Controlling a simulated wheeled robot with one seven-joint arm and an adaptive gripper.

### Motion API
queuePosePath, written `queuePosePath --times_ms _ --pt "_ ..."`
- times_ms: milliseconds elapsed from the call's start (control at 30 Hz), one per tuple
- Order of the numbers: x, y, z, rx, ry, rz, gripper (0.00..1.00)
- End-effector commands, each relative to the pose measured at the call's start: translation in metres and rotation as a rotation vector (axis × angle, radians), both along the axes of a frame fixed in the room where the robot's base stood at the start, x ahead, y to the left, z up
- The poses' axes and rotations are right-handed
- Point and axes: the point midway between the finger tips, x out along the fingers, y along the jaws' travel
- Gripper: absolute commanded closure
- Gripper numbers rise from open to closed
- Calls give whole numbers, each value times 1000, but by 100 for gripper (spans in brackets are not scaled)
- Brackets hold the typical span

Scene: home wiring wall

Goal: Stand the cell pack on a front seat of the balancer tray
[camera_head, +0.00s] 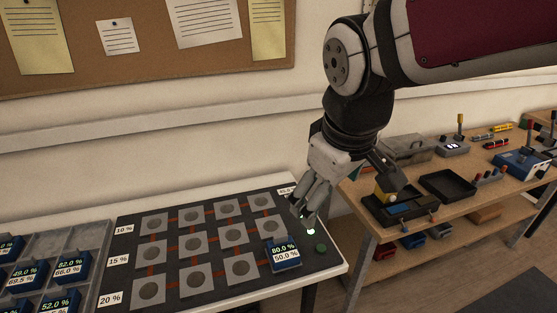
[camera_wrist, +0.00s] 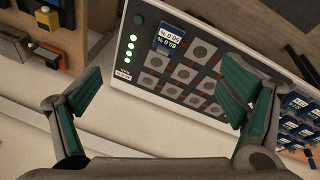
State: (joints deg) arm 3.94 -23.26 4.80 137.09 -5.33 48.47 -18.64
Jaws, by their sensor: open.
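The balancer tray (camera_head: 215,295) is a dark panel with rows of grey seats joined by orange strips, on a white bench. A blue cell pack (camera_head: 284,258) stands on the rightmost seat of its front row, its display reading 80.0 % over 50.0 %. It also shows in the wrist view (camera_wrist: 168,40), at the tray's far corner. The other seats in view are empty. My gripper (camera_head: 306,218) is open and empty, above the tray's right end, behind and right of the pack and apart from it. In the wrist view its two green-padded fingers are spread wide.
A grey compartment rack (camera_head: 88,240) with several blue packs stands left of the tray. A green button (camera_head: 320,247) sits right of the pack, and several green lights (camera_wrist: 128,54) glow along the tray's end. A wooden bench (camera_head: 375,235) with tools and trays stands at right.

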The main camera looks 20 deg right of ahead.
Motion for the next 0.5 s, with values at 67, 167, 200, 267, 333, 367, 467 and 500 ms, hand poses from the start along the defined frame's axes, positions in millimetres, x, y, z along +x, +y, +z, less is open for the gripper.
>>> queuePosePath --times_ms 67,167,200,267,333,367,467,500 --pt "-24 3 10 54 -52 -96 10" --pt "-48 5 16 123 -93 -202 10" --pt "-55 6 17 146 -107 -235 10" --pt "-65 8 18 177 -122 -275 10" --pt "-72 9 19 205 -132 -311 10" --pt "-74 9 19 213 -135 -323 10" --pt "-78 10 18 229 -141 -340 10" --pt "-79 10 18 230 -141 -343 10"
